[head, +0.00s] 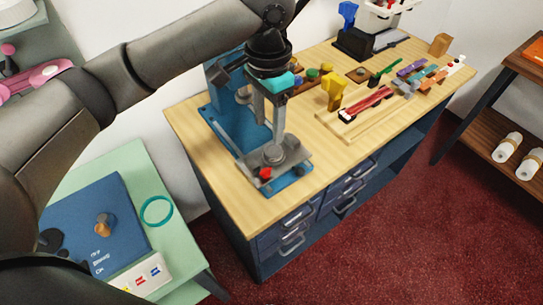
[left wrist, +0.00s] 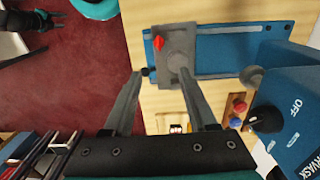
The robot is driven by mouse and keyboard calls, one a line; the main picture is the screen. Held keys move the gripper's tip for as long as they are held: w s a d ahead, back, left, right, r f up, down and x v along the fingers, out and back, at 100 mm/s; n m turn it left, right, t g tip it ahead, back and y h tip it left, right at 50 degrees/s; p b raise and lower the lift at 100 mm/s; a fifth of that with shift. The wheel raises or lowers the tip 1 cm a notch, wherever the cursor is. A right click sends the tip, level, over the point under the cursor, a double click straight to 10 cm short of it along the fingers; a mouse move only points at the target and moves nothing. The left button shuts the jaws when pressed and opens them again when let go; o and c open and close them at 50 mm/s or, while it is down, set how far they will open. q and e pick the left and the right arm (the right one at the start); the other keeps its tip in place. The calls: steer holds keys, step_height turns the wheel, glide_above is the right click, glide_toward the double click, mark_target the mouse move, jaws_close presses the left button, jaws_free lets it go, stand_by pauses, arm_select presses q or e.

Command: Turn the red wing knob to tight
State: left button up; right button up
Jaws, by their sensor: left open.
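The red wing knob (head: 265,174) sits at the near end of a grey clamp block (head: 277,161) on a blue base plate (head: 294,178). In the left wrist view the knob (left wrist: 159,42) lies just beyond my fingertips, by a round grey boss. My left gripper (head: 268,132) points down above the block, its fingers apart with nothing between them. The same gripper shows in the left wrist view (left wrist: 159,69). I cannot see any tight mark. A dark shape at the upper left of the left wrist view looks like my right gripper (left wrist: 48,20), too small to read.
A blue upright housing (left wrist: 295,110) marked OFF stands behind the plate. A yellow block (head: 334,92) and a wooden board with a red tool (head: 366,102) lie to the right. The wooden counter (head: 235,200) is clear at its near left. A green table (head: 180,265) stands at left.

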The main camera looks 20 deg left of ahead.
mark_target(269, 168)
arm_select(q)
step_height(269, 168, down, 14)
steer(key=b, duration=0.2)
steer(key=shift+s+r+b, duration=0.1)
steer(key=shift+b, duration=0.25)
arm_select(e)
steer(key=f, duration=0.1)
steer(key=s+f, duration=0.1)
steer(key=f, duration=0.1)
steer(key=shift+s, duration=0.1)
arm_select(q)
jaws_close()
arm_select(e)
steer(key=shift+s, duration=0.1)
